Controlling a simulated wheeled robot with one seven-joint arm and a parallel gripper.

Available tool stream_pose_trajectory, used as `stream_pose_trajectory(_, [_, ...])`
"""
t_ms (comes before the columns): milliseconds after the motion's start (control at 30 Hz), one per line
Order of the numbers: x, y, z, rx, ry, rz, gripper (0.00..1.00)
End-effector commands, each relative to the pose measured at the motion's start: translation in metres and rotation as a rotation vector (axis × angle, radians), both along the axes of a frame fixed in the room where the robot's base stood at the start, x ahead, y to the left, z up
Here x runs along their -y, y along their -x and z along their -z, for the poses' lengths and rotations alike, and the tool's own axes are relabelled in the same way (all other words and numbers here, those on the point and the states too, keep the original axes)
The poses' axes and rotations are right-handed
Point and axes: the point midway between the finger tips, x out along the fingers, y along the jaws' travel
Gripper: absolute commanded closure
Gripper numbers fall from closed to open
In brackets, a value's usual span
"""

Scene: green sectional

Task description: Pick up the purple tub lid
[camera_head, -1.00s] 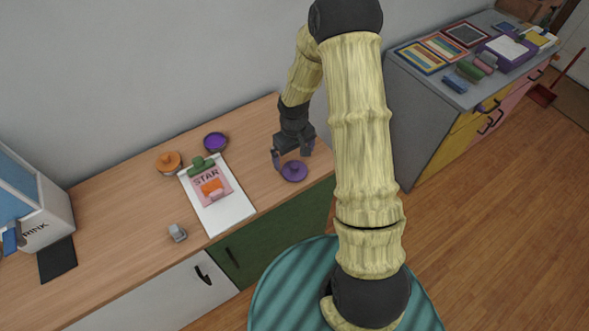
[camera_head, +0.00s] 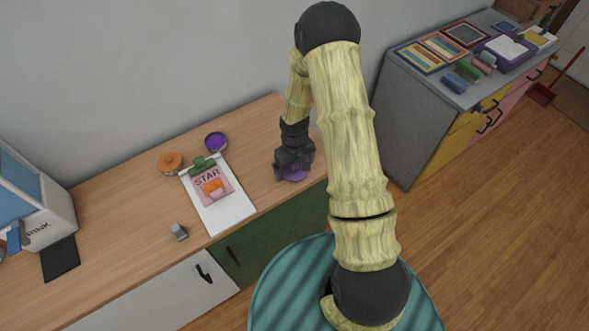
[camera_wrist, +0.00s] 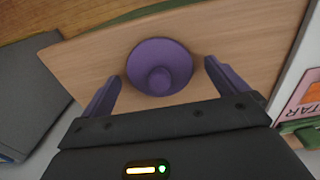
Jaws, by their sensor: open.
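The purple tub lid (camera_head: 292,174) lies on the wooden counter (camera_head: 125,203), near its right end. In the wrist view the lid (camera_wrist: 160,66) is round with a raised knob in its middle. My gripper (camera_head: 293,172) is right over the lid and hides part of it in the head view. In the wrist view my gripper (camera_wrist: 160,88) is open, one purple finger on each side of the lid. The fingers look apart from the lid's rim. I cannot tell how far the fingertips are above the counter.
A clipboard (camera_head: 232,211) with a pink card lies left of the lid. Behind it stand a purple-topped tub (camera_head: 215,142) and an orange-topped one (camera_head: 169,161). A small grey object (camera_head: 179,232) sits near the front edge. The wall runs close behind.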

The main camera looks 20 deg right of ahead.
Motion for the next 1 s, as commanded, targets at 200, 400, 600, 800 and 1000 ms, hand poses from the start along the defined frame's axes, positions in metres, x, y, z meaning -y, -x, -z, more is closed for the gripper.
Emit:
stream_pose_trajectory(200, [0.0, 0.0001, -0.0001, -0.001, 0.0, 0.0, 0.01])
stream_pose_trajectory(400, [0.0001, 0.0002, -0.0002, -0.001, 0.0, 0.0, 0.11])
stream_pose_trajectory(600, [0.0, 0.0002, -0.0002, -0.001, 0.0, 0.0, 0.49])
stream_pose_trajectory(800, [0.0, 0.0002, -0.0002, -0.001, 0.0, 0.0, 0.49])
stream_pose_trajectory(1000, [0.0001, 0.0001, -0.0024, 0.0, 0.0, 0.001, 0.49])
